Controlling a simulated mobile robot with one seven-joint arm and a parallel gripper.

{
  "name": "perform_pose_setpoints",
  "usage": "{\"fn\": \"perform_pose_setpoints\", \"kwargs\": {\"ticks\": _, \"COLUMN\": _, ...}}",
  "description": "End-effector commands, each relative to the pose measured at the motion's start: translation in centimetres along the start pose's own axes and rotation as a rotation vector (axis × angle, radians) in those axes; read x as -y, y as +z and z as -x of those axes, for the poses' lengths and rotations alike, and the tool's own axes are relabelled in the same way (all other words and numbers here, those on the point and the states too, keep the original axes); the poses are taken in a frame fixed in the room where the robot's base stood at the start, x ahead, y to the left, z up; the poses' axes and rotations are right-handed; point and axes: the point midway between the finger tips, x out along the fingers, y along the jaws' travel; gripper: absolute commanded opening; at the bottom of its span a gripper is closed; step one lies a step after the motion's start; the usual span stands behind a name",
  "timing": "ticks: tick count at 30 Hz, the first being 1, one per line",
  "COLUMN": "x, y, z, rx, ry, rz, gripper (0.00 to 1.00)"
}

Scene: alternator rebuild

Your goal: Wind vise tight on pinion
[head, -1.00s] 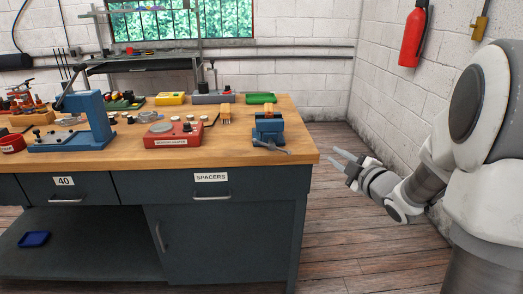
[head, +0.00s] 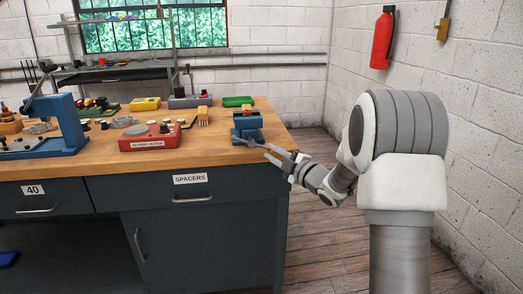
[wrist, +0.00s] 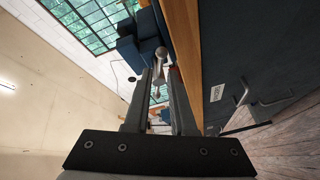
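The small blue vise (head: 248,126) stands at the right front corner of the workbench. Its grey handle (head: 248,143) points toward the front edge. In the wrist view the vise (wrist: 139,45) is at top centre, and its handle (wrist: 161,54), a bar with rounded ends, shows in line with the gap between my fingers. My gripper (head: 268,154) is open at the bench's front edge, close to the handle; the fingers also show in the wrist view (wrist: 161,82). I cannot tell whether they touch the handle. No pinion can be made out in the vise.
The wooden bench top (head: 215,158) has its front edge close to my gripper. A red device (head: 150,137) and a small orange-topped block (head: 204,115) stand left of the vise. A green tray (head: 237,101) lies behind. The floor right of the bench is clear.

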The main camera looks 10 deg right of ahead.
Motion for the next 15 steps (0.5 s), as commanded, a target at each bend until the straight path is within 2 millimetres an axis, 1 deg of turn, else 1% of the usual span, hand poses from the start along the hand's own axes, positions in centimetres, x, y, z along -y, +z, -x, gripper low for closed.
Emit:
{"fn": "perform_pose_setpoints", "kwargs": {"ticks": 1, "x": 0.2, "y": 0.1, "z": -1.1, "rx": -0.002, "ry": -0.001, "rz": 0.001, "gripper": 0.23}}
{"fn": "perform_pose_setpoints", "kwargs": {"ticks": 3, "x": 0.2, "y": 0.0, "z": -2.4, "rx": -0.002, "ry": -0.001, "rz": 0.001, "gripper": 0.23}}
{"fn": "perform_pose_setpoints", "kwargs": {"ticks": 6, "x": 0.2, "y": 0.1, "z": -3.9, "rx": 0.0, "ry": -0.001, "rz": 0.0, "gripper": 0.23}}
{"fn": "perform_pose_setpoints", "kwargs": {"ticks": 10, "x": 0.1, "y": 0.0, "z": -5.1, "rx": 0.0, "ry": -0.001, "rz": 0.001, "gripper": 0.23}}
{"fn": "perform_pose_setpoints", "kwargs": {"ticks": 15, "x": 0.0, "y": 0.0, "z": -5.7, "rx": 0.001, "ry": -0.001, "rz": -0.001, "gripper": 0.23}}
